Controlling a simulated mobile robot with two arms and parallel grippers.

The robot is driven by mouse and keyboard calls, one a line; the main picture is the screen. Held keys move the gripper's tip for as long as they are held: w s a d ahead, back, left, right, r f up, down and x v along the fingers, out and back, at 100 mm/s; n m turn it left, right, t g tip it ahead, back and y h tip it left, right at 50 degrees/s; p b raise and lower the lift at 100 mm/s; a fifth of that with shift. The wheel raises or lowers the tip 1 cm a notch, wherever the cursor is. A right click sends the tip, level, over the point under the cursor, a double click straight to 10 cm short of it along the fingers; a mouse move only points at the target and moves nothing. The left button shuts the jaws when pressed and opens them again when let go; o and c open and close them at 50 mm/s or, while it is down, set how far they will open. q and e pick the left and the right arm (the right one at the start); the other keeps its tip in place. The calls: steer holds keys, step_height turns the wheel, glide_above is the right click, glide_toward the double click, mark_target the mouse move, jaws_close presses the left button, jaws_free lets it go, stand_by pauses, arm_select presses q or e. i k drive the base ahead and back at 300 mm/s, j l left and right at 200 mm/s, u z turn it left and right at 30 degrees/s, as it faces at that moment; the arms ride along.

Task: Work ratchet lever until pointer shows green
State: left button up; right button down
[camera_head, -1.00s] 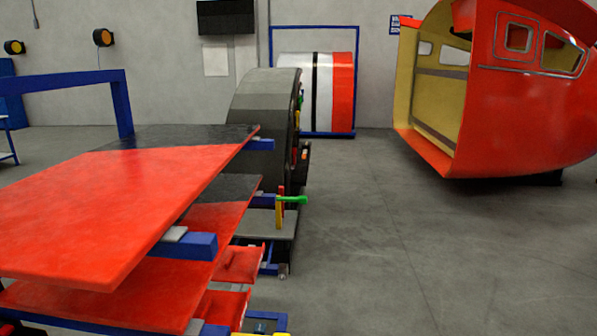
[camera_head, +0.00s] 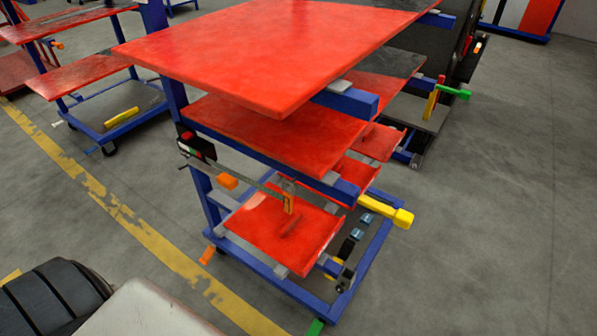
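A blue-framed cart (camera_head: 180,95) with red panels on stacked levels stands in the middle. A yellow bar with a block end (camera_head: 385,210) sticks out to the right from its lower level. An orange handle (camera_head: 228,181) sits at a strap on its left side, near a small black and red device (camera_head: 197,146). I cannot tell which part is the ratchet lever. No pointer is readable. Neither of my grippers is in view.
A second cart (camera_head: 100,125) stands at the upper left. A green handle (camera_head: 452,92) shows on the cart behind. A yellow floor line (camera_head: 130,220) runs past the cart's left side. A black ribbed object (camera_head: 50,298) fills the lower left corner. The floor at right (camera_head: 500,230) is clear.

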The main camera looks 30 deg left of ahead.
mark_target(229, 182)
steer(key=u, duration=1.6)
